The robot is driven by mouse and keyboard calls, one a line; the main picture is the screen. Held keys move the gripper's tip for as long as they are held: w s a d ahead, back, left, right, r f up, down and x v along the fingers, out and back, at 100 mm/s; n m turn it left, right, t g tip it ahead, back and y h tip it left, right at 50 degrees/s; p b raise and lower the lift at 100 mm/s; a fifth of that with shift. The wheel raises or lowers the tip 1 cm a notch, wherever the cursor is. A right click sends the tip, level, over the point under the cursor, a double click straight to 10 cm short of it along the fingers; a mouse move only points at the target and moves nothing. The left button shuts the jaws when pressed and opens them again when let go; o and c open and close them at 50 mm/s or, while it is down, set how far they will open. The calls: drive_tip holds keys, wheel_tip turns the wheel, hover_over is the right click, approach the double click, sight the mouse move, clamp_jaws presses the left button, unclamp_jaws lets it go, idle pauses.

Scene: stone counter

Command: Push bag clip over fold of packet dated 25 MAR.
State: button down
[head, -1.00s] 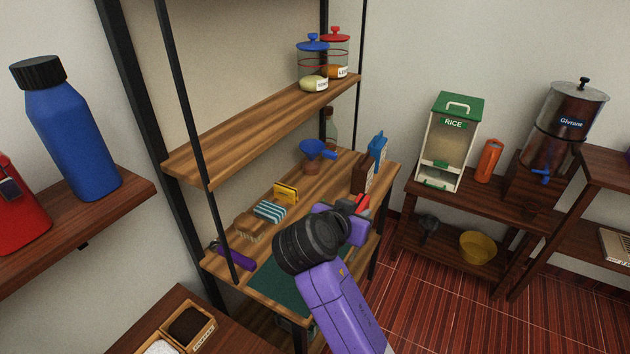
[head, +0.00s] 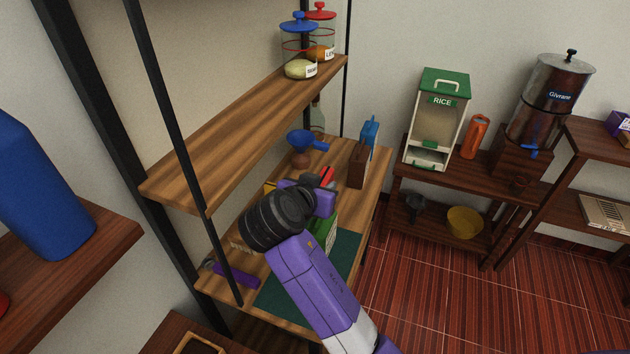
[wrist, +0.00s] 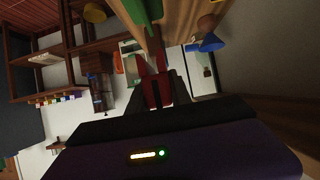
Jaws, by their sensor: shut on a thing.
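My gripper (wrist: 160,88) is shut on a red object (wrist: 154,86), which looks like the bag clip. The clip's red also shows past the end of my wrist in the head view (head: 327,177). A green packet (head: 327,228) is on the wooden shelf, partly hidden behind my arm. A green shape, likely the packet, shows at the top of the wrist view (wrist: 141,12), apart from the clip. I cannot read any date on it. The packet's fold cannot be made out. My fingertips are hidden in the head view.
A blue funnel (head: 308,141) and a brown block (head: 358,166) stand toward the back of the shelf. A dark green mat (head: 343,262) lies at its front. A purple-handled item (head: 236,275) lies at the left. The upper shelf (head: 235,137) overhangs, with a post (head: 178,130) in front.

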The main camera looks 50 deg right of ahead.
drive_tip(key=shift+f, duration=0.1)
idle(0.3)
drive_tip(key=shift+f+b, duration=3.05)
drive_tip(key=shift+f, duration=0.75)
drive_tip(key=c, duration=1.1)
unclamp_jaws()
drive_tip(key=shift+a, duration=0.1)
drive_tip(key=b+v, duration=0.1)
drive_tip(key=v, duration=0.6)
drive_tip(key=shift+a+r, duration=0.2)
drive_tip(key=shift+a, duration=0.1)
